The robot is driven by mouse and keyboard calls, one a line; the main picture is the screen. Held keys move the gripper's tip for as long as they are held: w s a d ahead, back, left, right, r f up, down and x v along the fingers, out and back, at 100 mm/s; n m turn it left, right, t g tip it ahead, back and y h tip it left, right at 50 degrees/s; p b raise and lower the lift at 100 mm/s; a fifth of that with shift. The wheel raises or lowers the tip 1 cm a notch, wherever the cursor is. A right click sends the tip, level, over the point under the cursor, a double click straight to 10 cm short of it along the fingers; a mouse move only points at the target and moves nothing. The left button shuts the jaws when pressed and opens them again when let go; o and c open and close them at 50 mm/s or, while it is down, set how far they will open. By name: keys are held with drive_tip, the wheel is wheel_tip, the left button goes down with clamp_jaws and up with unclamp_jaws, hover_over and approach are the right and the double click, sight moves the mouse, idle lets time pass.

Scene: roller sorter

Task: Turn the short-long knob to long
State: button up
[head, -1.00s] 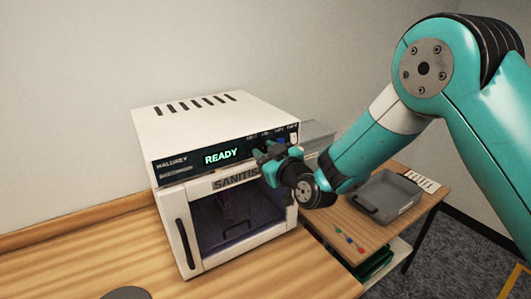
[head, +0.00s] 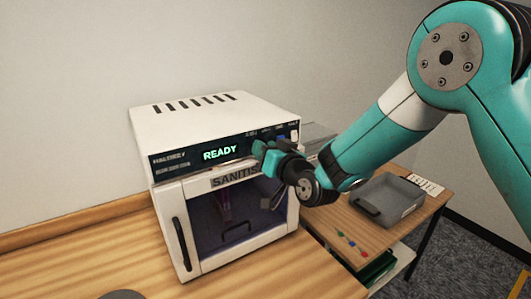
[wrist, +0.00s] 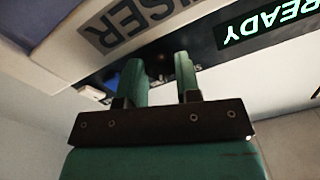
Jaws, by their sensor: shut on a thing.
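The white steriliser box (head: 215,120) stands on the wooden counter, with a dark control strip along its upper front and a lit green READY display (head: 220,153). My gripper (head: 262,153) is at the right part of that strip and hides the knob there in the head view. In the wrist view, which sees the box upside down, my gripper's two green fingers (wrist: 160,72) stand on either side of a small dark knob (wrist: 159,78) on the strip. The fingers are shut on it. Its short-long marks and pointer are too dark and small to read.
A white rocker switch (head: 294,135) and a blue button sit right of my gripper on the strip. Below is the glass door with its handle (head: 182,245). A side table at right holds a grey tray (head: 388,197) and several coloured pins.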

drive_tip(key=shift+m, duration=0.4)
drive_tip(key=o, duration=0.9)
drive_tip(key=shift+o, duration=0.2)
drive_tip(key=b+v, duration=1.1)
drive_tip(key=v, duration=0.6)
drive_tip(key=shift+d, duration=0.2)
drive_tip(key=shift+s, duration=0.15)
